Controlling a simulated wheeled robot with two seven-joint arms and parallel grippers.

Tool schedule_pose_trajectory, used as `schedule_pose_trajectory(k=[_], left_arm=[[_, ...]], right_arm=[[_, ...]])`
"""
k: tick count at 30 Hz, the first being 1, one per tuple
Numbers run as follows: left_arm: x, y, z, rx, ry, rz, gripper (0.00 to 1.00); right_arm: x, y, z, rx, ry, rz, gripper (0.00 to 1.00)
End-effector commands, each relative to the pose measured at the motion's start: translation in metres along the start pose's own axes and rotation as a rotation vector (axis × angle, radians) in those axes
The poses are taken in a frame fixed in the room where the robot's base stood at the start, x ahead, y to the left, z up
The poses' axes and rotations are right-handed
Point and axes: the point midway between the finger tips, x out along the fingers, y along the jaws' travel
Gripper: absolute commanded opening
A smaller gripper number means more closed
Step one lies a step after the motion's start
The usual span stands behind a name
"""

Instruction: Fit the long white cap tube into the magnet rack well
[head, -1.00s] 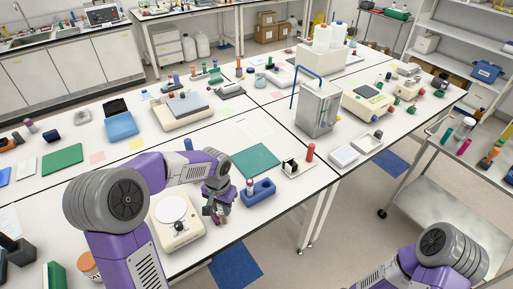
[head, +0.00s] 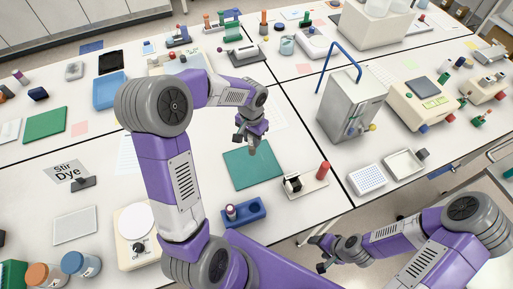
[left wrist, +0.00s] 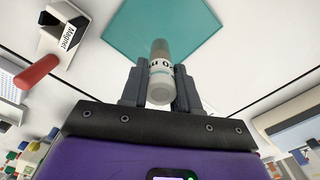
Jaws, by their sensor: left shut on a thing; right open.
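My left gripper (head: 250,136) is shut on a pale labelled tube (left wrist: 160,72). In the left wrist view the tube sits between the two fingers, with a whitish end toward me. In the head view my left gripper hangs above the teal mat (head: 240,166). The magnet rack (head: 293,183), a small black-and-white block, stands on a pale base right of the mat. It also shows in the left wrist view (left wrist: 64,38), labelled "Magnet", at upper left and apart from the tube. Its well is not clear. My right gripper (head: 322,254) is open and empty off the bench's front edge.
A red cylinder (head: 323,170) stands beside the magnet rack. A blue tube rack (head: 254,210) with a tube (head: 231,212) in it is at the front. A white-topped stirrer (head: 137,222) is left; a white tray (head: 368,180) and metal box (head: 345,105) are right.

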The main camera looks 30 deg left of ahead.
Motion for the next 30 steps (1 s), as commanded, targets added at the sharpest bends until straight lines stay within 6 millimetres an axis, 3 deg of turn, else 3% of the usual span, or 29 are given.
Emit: schedule_pose_trajectory(k=[3,10,16,28,29,30], left_arm=[[0.023,0.0,0.001,0.0,-0.004,0.001,0.01],[0.042,0.0,0.0,-0.001,-0.001,0.0,0.01],[0.069,0.001,0.001,0.0,-0.003,0.001,0.01],[0.076,0.0,0.0,0.0,0.001,0.0,0.01],[0.075,0.0,0.0,0.0,0.001,0.0,0.33],[0.075,0.0,0.0,-0.001,0.001,0.0,0.4]], right_arm=[[0.001,0.001,0.0,0.0,0.0,0.0,0.67],[0.002,0.001,0.0,0.0,0.001,0.0,0.67],[0.003,0.001,-0.001,0.0,0.001,0.0,0.67],[0.007,0.003,-0.001,0.0,0.001,0.0,0.67],[0.006,0.002,-0.001,0.0,0.001,0.0,0.67],[0.006,0.002,-0.001,0.0,0.001,0.0,0.67]])
